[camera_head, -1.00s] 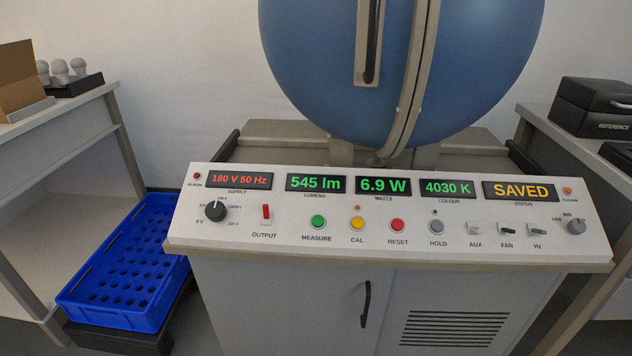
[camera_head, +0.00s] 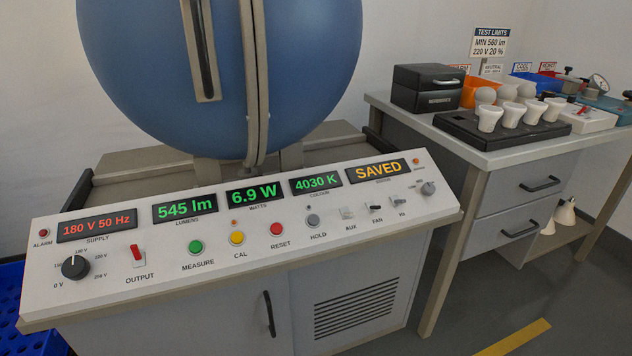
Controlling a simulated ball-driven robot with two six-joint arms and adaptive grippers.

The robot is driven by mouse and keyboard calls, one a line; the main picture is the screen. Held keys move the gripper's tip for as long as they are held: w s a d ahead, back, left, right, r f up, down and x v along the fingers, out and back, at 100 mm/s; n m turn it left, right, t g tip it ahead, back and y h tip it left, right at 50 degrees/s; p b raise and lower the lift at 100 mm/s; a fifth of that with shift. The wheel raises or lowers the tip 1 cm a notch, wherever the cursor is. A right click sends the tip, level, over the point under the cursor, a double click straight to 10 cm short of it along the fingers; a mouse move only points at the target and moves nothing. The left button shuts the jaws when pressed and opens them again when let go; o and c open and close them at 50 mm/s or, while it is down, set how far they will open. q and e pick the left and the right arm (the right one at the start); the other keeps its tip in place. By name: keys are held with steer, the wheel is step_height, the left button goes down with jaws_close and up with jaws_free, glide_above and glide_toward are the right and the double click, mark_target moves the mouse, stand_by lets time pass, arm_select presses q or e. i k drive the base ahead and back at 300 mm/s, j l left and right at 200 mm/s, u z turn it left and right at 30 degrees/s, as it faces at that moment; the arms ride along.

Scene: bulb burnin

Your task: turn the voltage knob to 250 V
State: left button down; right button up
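The black voltage knob (camera_head: 75,267) sits at the left end of the sloped white control panel (camera_head: 330,258). Its white pointer is turned upward, close to the 180 V mark. Printed marks around it include 0 V at lower left and a mark at lower right that is too small to read surely. The red supply display (camera_head: 97,225) above it reads 180 V 50 Hz. The red output switch (camera_head: 137,254) is just right of the knob. Neither of my grippers shows in the head view.
A blue sphere (camera_head: 215,70) stands behind the panel. A blue crate (camera_head: 12,290) is at the left edge. At right, a table (camera_head: 460,150) bears a black bulb tray (camera_head: 462,131), a black box (camera_head: 425,88) and bins. Open floor lies at lower right.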

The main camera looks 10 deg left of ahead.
mark_target(75, 267)
steer(key=u, duration=2.45)
steer(key=k+l+u, duration=0.2)
steer(key=l+u, duration=0.25)
steer(key=k+l+u, duration=0.2)
steer(key=l+u, duration=0.2)
